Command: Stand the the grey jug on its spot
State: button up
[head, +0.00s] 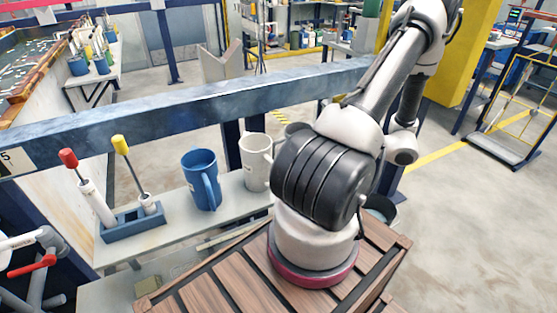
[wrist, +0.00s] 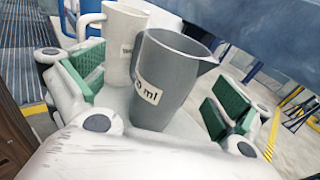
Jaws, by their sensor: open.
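The grey jug (wrist: 172,75) stands upright in the wrist view, with a label ending in "ml" on its side and a spout towards the right. My gripper (wrist: 155,92) is open, with one green-padded finger on each side of the jug. A gap shows between the jug and the right pads; contact on the left cannot be told. In the head view my arm hides my gripper and most or all of the jug. The jug's spot cannot be made out.
A white jug (head: 255,163) stands close by on the shelf (head: 233,208); it also shows behind the left finger in the wrist view (wrist: 122,35). A blue jug (head: 201,178) and a blue holder (head: 133,222) with two tools stand further left. A blue beam (head: 190,110) runs behind them.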

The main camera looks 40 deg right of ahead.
aim_at(286, 128)
jog(key=shift+m+t+h, duration=0.3)
jog(key=shift+m+t, duration=0.2)
jog(key=shift+t, duration=0.2)
jog(key=w+a, duration=0.1)
jog(key=w, duration=0.1)
jog(key=w+a+r, duration=0.1)
jog(key=w, duration=0.2)
jog(key=w+a+r, duration=0.1)
jog(key=w, duration=0.2)
jog(key=shift+w+a, duration=0.15)
jog(key=shift+a, duration=0.05)
jog(key=c, duration=1.5)
jog(key=shift+c, duration=0.2)
jog(key=shift+r, duration=0.15)
